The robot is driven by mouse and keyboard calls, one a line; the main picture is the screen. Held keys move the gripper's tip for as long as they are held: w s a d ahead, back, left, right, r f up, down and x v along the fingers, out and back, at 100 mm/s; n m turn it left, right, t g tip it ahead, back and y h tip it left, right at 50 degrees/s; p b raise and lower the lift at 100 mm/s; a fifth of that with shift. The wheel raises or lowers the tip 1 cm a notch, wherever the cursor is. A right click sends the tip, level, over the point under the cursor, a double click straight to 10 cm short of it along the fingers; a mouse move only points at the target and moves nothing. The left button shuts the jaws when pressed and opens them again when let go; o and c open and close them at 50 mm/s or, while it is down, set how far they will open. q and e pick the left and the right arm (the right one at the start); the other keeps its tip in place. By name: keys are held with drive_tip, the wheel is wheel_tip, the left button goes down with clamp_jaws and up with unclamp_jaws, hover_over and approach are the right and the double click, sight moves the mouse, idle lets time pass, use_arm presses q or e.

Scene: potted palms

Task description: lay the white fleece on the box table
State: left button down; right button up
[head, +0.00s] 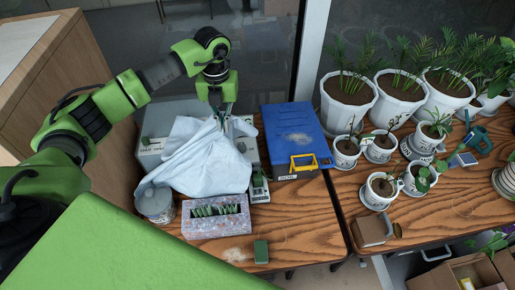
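The white fleece (205,160), pale bluish white and crumpled, hangs in folds over the left part of the wooden table (292,222). Its top rises to a peak at my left gripper (224,112), which points down and looks shut on the cloth; the fingertips are small and partly hidden. The fleece's lower folds hang by a grey box and a jar, and I cannot tell how much of it rests on them. My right gripper is not in view.
A blue box (295,130) with a yellow handle stands right of the fleece. A speckled tray (216,216) of green-topped items, a jar (155,203) and a small green block (261,251) are in front. Potted palms (348,98) and small pots crowd the right table.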

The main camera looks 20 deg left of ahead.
use_arm(q)
drive_tip(key=shift+d, duration=0.1)
drive_tip(key=s+d+b, duration=0.2)
drive_tip(key=d, duration=1.5)
drive_tip(key=s+d+b, duration=0.2)
drive_tip(key=d+b, duration=0.1)
drive_tip(key=d, duration=1.3)
drive_tip(key=shift+s+d+r, duration=0.25)
drive_tip(key=shift+d+r, duration=0.1)
drive_tip(key=shift+r, duration=0.05)
